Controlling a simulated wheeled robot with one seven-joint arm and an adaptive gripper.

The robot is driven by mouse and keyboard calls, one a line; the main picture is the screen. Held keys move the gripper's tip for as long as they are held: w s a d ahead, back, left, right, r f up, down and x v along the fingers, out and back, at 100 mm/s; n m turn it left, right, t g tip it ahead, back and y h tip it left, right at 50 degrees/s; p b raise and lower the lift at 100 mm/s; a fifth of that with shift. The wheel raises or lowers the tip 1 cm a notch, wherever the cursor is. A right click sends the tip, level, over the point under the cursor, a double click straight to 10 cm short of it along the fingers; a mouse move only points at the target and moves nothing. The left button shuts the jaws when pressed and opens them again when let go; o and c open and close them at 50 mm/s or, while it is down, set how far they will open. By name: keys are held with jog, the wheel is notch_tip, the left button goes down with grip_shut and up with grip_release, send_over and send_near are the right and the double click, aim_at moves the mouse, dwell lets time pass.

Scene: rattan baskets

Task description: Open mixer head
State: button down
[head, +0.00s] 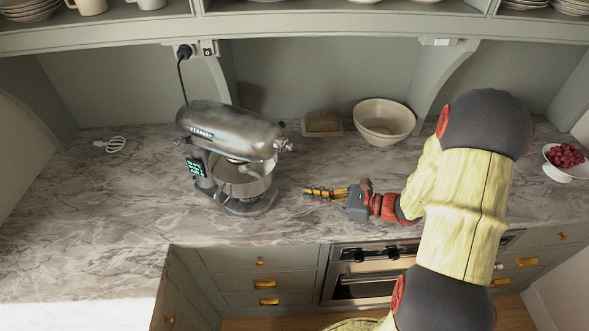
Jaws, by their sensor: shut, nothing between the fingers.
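The grey metal stand mixer (230,158) stands on the marble counter, left of centre in the head view. Its mixer head (228,130) lies lowered over the metal bowl (240,182), tilted slightly down to the right in the picture. A small lit display shows on the mixer's left side. My gripper (308,192) is to the right of the bowl, a short gap away and lower than the mixer head. It points left, its fingers are together, and it holds nothing. The inside of the bowl is mostly hidden under the head.
A cream bowl (384,121) and a small square dish (322,123) stand at the back. A white bowl of red berries (565,160) is at the far right. A cable runs from the mixer to a wall socket. The left counter (90,215) is mostly clear. Shelves overhang the back.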

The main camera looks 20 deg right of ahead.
jog(key=w+a+r+m+t, duration=0.1)
jog(key=w+a+r+t, duration=0.1)
jog(key=w+a+r, duration=0.4)
jog(key=w+b, duration=0.1)
jog(key=w, duration=0.3)
jog(key=shift+w+r+m, duration=0.15)
jog(key=shift+r+m, duration=0.2)
jog(key=shift+m, duration=0.05)
